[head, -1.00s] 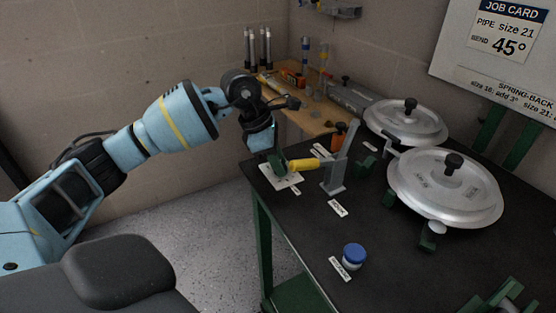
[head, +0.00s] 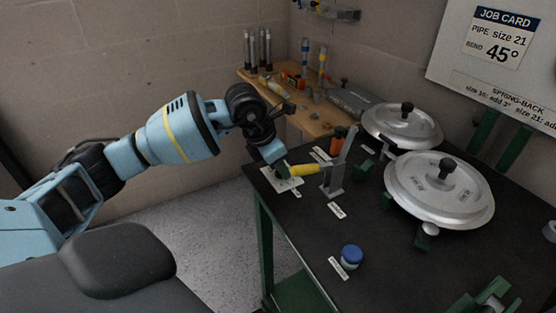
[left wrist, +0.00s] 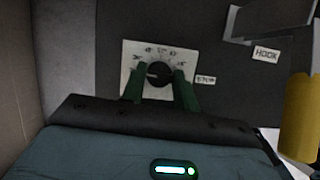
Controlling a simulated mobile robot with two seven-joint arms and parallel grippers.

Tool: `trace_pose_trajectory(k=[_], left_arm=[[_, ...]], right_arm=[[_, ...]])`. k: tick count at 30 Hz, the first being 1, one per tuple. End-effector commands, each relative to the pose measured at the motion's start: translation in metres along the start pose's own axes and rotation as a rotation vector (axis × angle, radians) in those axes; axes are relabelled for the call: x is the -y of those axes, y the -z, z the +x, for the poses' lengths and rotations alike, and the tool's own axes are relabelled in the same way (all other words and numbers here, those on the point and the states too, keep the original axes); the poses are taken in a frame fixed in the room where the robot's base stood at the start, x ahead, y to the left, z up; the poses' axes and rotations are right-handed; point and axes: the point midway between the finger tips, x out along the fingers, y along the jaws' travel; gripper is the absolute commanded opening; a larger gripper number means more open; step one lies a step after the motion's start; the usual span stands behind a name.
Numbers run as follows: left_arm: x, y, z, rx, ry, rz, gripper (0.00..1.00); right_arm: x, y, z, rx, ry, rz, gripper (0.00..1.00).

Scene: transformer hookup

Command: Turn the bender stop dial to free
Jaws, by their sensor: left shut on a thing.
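The bender stop dial is a black round knob (left wrist: 158,73) on a white plate (left wrist: 130,58) with printed marks, near the table's left corner. A light mark on the knob points to the left in the left wrist view; the small print is hard to read. In the head view the plate (head: 293,184) shows beside my gripper, and the knob is hidden. My left gripper (left wrist: 158,88) has its green fingers on both sides of the knob, shut on it. It also shows in the head view (head: 281,171). My right gripper is not in view.
A yellow handle (head: 305,169) on a grey upright bracket (head: 333,181) stands close to the right of the gripper. A wooden shelf with tools (head: 300,110) is behind.

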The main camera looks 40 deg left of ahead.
Motion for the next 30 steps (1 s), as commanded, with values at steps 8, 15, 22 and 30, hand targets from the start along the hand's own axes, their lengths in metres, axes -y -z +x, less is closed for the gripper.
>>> trace_pose_trajectory(k=[8, 15, 22, 30], left_arm=[[0.003, -0.002, -0.003, 0.003, -0.098, -0.234, 0.07], [0.003, -0.002, -0.002, 0.002, -0.168, -0.404, 0.07], [0.004, -0.002, -0.001, 0.001, -0.210, -0.508, 0.07], [0.004, -0.001, 0.000, -0.001, -0.232, -0.559, 0.07]], right_arm=[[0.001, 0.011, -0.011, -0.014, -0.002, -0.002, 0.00], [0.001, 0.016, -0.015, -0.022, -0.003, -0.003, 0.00], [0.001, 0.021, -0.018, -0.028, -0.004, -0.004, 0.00], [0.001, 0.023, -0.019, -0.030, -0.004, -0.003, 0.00]])
